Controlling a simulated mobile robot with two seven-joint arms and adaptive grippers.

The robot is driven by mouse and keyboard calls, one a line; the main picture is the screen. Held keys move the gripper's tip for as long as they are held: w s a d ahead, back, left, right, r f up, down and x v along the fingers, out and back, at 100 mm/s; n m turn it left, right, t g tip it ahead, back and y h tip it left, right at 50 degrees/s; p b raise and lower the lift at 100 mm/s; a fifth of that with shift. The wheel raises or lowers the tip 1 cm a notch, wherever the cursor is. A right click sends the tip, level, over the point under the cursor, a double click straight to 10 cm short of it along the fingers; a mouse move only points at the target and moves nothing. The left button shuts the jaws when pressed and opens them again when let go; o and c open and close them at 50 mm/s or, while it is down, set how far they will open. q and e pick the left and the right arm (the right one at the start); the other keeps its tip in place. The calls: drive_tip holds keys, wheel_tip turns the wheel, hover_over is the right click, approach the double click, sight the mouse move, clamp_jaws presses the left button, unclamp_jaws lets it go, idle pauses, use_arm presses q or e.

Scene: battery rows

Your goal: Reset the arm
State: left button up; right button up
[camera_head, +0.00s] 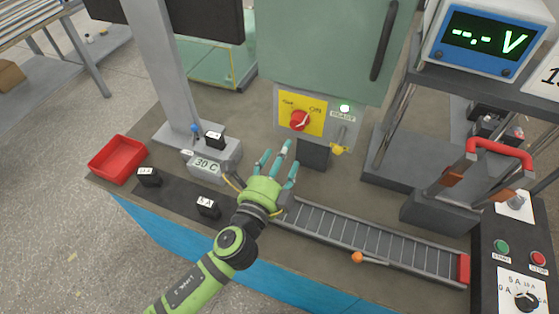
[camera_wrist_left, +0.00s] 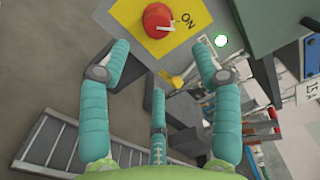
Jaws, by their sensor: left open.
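My left gripper (camera_head: 277,160) is above the workbench in the head view, with its teal fingers spread open and empty. It is in front of a panel with a yellow plate (camera_head: 288,104) and a red rotary switch (camera_head: 300,121). In the left wrist view the fingers (camera_wrist_left: 160,95) are apart, and the red switch (camera_wrist_left: 158,20) and yellow plate (camera_wrist_left: 185,42) lie beyond them. No finger appears to touch the switch. My right gripper is not in view.
A green READY light (camera_head: 344,108) glows beside the switch. A roller conveyor (camera_head: 370,240) runs right of my arm. Black batteries (camera_head: 148,177) stand near a red bin (camera_head: 118,159) at left. A voltmeter (camera_head: 487,40) reads "--.- V". A stand with a red handle (camera_head: 500,148) is at right.

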use_arm(q)
drive_tip(key=shift+s+a, duration=0.2)
drive_tip(key=shift+s, duration=0.4)
